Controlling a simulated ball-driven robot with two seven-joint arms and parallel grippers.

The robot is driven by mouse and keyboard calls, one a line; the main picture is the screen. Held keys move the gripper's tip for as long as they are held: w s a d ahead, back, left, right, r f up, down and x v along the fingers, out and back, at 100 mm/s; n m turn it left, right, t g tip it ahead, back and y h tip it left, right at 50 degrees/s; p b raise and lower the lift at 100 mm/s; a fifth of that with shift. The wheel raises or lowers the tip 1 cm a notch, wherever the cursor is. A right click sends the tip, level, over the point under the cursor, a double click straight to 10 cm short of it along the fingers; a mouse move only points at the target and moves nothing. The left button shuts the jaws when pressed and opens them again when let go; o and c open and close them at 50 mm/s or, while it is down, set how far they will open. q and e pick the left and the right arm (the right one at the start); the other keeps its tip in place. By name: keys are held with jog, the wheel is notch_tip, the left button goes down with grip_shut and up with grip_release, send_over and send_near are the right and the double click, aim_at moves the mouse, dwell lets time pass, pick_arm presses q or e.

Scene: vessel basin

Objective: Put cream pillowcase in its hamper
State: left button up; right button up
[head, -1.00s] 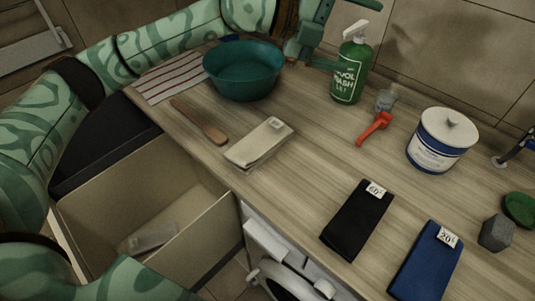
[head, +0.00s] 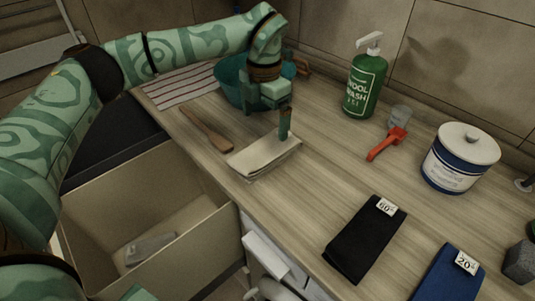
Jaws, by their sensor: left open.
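The cream pillowcase (head: 258,159) lies folded on the wooden counter, near its front left edge. My left gripper (head: 284,132) points down over the pillowcase's far right part and is open. One finger shows clearly; the other is mostly hidden, and I cannot tell whether the fingertips touch the cloth. A cream open-topped bin (head: 192,246), which looks like a hamper, stands below the counter at the lower left. A small grey item (head: 149,248) lies inside it. My right gripper is not in view.
A teal basin (head: 231,78) stands behind my gripper, beside a striped cloth (head: 181,87). Black (head: 365,240) and blue (head: 448,275) folded cloths, a green bottle (head: 366,84), red scoop (head: 387,144) and white-blue tin (head: 459,158) lie right.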

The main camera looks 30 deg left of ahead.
aim_at(266, 145)
pick_arm(q)
notch_tip(266, 145, down, 4)
jog(key=shift+r+b, duration=0.25)
jog(key=shift+b, duration=0.05)
jog(key=f, duration=0.1)
jog(key=f+b, duration=0.1)
jog(key=f, duration=0.1)
jog(key=f+b, duration=0.1)
jog(key=f, duration=0.1)
jog(key=shift+d+f, duration=0.15)
jog(key=shift+d, duration=0.1)
jog(key=shift+s, duration=0.1)
jog(key=shift+c, duration=0.9)
jog(key=c, duration=1.1)
jog(key=shift+c, duration=0.2)
jog(key=shift+r, duration=0.25)
